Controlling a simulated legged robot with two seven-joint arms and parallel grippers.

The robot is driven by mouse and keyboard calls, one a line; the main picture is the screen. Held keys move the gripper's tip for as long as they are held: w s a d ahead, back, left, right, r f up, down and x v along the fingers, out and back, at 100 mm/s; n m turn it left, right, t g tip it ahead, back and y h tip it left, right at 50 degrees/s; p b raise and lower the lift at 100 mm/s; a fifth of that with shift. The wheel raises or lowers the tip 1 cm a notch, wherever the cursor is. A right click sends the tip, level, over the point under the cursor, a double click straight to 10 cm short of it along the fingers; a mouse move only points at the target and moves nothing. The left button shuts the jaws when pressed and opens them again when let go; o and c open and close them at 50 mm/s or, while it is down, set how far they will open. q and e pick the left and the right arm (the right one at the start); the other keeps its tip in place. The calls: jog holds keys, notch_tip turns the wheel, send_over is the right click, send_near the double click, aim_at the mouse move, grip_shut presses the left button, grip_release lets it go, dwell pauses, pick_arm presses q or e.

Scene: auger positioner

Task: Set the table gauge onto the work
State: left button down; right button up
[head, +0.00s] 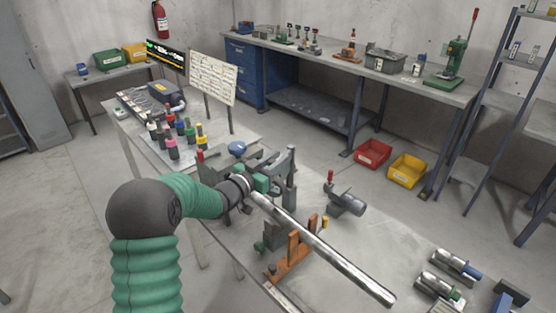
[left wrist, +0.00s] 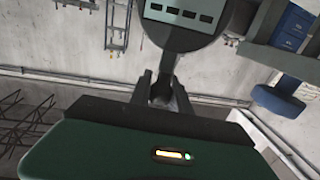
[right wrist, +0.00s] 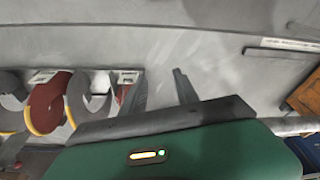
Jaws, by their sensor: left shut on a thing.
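My left gripper (head: 275,180) is over the bench among the grey fixture parts (head: 291,165). In the left wrist view its fingers (left wrist: 164,88) are shut on the narrow grey stem of a round dark device with a panel of small windows, seemingly the table gauge (left wrist: 185,22). I cannot make the gauge out clearly in the head view. A long silver bar (head: 325,248), perhaps the work, slants from beside the gripper to the lower right. I cannot tell whether the gauge touches anything. My right gripper (right wrist: 160,90) shows only in its wrist view, fingers apart and empty.
An orange stand (head: 291,252) is beside the bar. A dark cylindrical tool (head: 346,199) lies right of the fixture. Several colored bottles (head: 175,138) stand at the bench's far left. Silver cylinders (head: 442,285) lie at the right front. The bench middle right is mostly clear.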

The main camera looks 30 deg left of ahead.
pick_arm(q)
jog(key=c, duration=1.2)
grip_release()
jog(key=shift+s+a, duration=0.1)
jog(key=shift+s, duration=0.05)
jog(key=s+a, duration=0.2)
jog(key=s, duration=1.4)
jog(key=shift+s+a+b, duration=0.3)
jog(key=shift+a+b, duration=0.1)
jog(key=shift+c, duration=0.4)
